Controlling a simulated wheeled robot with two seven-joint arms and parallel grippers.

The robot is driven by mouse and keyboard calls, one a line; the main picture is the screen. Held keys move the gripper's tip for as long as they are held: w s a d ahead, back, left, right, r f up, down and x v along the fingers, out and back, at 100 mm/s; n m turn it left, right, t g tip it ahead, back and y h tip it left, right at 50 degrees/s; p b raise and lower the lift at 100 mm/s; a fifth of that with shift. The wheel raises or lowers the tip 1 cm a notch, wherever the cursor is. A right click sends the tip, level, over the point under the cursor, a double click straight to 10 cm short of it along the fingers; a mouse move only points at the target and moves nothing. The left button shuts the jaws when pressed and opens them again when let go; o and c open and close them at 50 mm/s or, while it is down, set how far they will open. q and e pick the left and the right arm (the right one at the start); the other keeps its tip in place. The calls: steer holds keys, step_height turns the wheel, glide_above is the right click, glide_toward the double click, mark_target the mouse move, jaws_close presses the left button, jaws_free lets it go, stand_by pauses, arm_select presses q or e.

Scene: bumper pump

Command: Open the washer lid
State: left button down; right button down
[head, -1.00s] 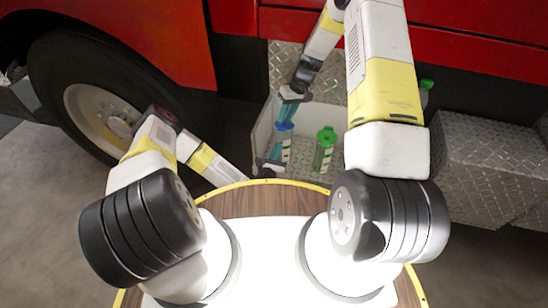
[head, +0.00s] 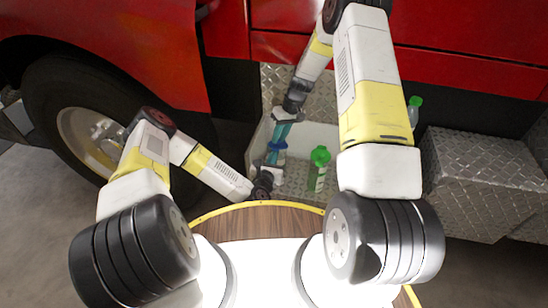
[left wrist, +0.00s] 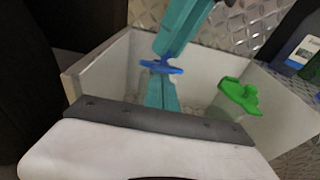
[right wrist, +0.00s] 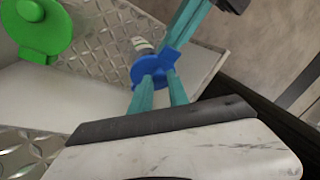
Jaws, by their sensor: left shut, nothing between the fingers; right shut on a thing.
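The blue washer lid (head: 277,146) is on a pale bottle (head: 277,172) in the light open bin. My right gripper (right wrist: 160,88) reaches down from above in the head view. Its teal fingers are shut on the blue lid, which shows between them in the right wrist view (right wrist: 150,68). My left gripper (left wrist: 161,92) comes from the near side, with its teal fingers shut and empty, close to the lid (left wrist: 161,67). The fingers hide much of the bottle. I cannot tell whether the lid is loose, or whether the left fingers touch anything.
A green-capped bottle (head: 318,170) stands to the right in the same bin; its cap shows in the right wrist view (right wrist: 37,28). The bin's walls (left wrist: 95,75) rise around the fingers. A truck wheel (head: 90,138) is at the left, a metal step box (head: 480,185) at the right.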

arm_select(q)
steer(key=shift+w+r, duration=0.2)
steer(key=shift+r, duration=0.4)
arm_select(e)
steer(key=c, duration=1.3)
jaws_free()
steer(key=shift+s+f, duration=0.1)
steer(key=shift+o, duration=0.2)
